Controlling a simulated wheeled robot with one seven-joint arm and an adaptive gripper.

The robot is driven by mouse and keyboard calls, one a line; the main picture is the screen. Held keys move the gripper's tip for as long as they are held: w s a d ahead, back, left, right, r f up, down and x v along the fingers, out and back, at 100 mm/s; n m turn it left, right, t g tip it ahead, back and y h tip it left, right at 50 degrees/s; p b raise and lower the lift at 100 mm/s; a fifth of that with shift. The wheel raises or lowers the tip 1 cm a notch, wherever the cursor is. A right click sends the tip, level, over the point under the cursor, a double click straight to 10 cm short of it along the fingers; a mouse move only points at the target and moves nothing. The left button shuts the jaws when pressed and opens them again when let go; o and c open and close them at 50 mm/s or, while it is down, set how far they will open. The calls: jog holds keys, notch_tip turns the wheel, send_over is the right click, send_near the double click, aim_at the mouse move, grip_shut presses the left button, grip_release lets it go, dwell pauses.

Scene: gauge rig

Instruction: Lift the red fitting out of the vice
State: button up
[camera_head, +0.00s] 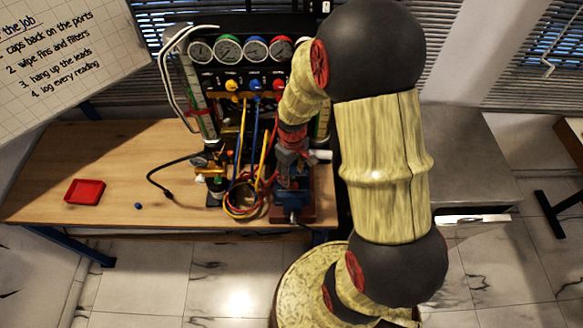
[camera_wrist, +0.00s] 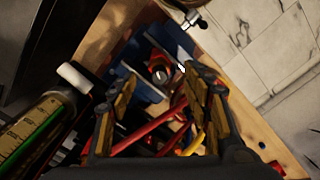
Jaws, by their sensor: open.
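The red fitting (camera_wrist: 158,70), with a dark round end, sits in the blue vice (camera_wrist: 128,58) in the wrist view. My gripper (camera_wrist: 157,78) is open, with one finger to each side of the fitting in the picture. I cannot tell how far above the fitting the fingertips are, and I see no contact. In the head view my gripper (camera_head: 291,172) hangs over the vice (camera_head: 294,198) on the bench. There the fitting is hidden or cannot be told apart from my gripper.
Coiled red, yellow and blue leads (camera_head: 243,205) lie close left of the vice. A gauge panel (camera_head: 241,62) stands behind. A red tray (camera_head: 85,191) and a small blue piece (camera_head: 138,206) lie on the bench (camera_head: 110,150), whose left part is mostly clear.

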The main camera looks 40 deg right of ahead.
aim_at(292, 186)
jog(key=shift+f, duration=2.25)
jog(key=c, duration=0.3)
grip_shut()
jog(key=shift+c, duration=1.7)
grip_release()
jog(key=c, duration=0.6)
grip_shut()
jog(key=shift+w+d+r, duration=0.2)
jog(key=shift+w+d, duration=0.1)
jog(key=shift+w, duration=0.1)
jog(key=shift+r, duration=0.2)
